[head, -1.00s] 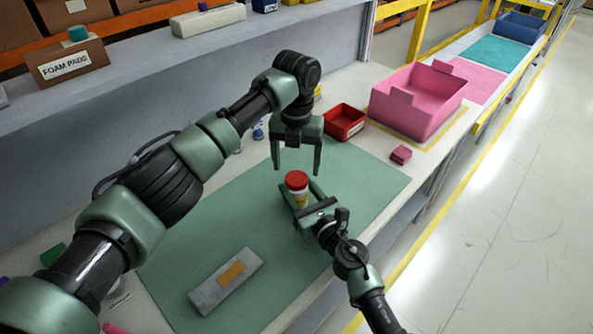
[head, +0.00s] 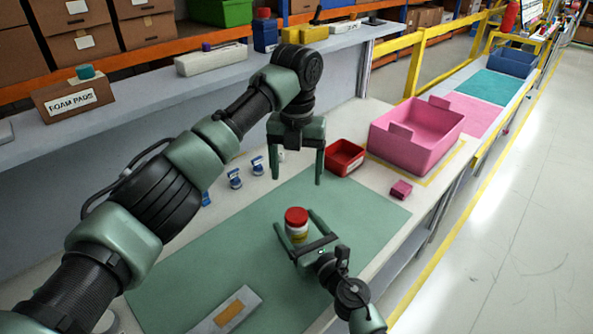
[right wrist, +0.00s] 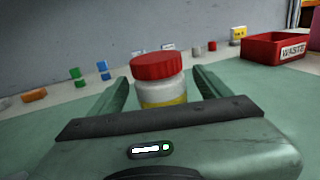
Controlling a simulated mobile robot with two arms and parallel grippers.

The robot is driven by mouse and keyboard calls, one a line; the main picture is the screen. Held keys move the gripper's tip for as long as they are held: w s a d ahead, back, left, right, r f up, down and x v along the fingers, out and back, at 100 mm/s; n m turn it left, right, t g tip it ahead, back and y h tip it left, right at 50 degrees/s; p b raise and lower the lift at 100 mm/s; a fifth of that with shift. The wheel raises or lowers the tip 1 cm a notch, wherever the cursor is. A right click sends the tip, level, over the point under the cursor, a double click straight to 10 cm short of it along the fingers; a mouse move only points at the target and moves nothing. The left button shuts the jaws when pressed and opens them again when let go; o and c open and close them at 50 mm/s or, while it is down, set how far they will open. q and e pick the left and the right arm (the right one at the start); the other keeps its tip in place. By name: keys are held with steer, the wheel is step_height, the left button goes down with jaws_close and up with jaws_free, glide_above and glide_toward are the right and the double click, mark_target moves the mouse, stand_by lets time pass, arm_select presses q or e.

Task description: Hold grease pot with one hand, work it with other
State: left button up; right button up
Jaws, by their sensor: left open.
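The grease pot (head: 299,232), a white jar with a yellow band and red lid (head: 296,215), stands upright on the green mat. It also shows in the right wrist view (right wrist: 160,80). My right gripper (head: 297,222) is open low over the mat, with one finger on each side of the pot. In the right wrist view (right wrist: 158,82) gaps show between the pot and both fingers. My left gripper (head: 298,181) is open and empty, pointing down, its fingertips above and apart from the lid in the picture.
A red waste bin (head: 345,156) and a pink tote (head: 412,140) stand at the back right, with a small pink block (head: 401,190) near them. A grey block with an orange patch (head: 226,314) lies at the front. Small blue-topped items (head: 235,179) stand behind the mat (head: 220,250).

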mark_target(302, 231)
steer(key=v, duration=0.7)
steer(key=shift+s+d, duration=0.15)
steer(key=shift+s, duration=0.25)
steer(key=shift+r, duration=0.15)
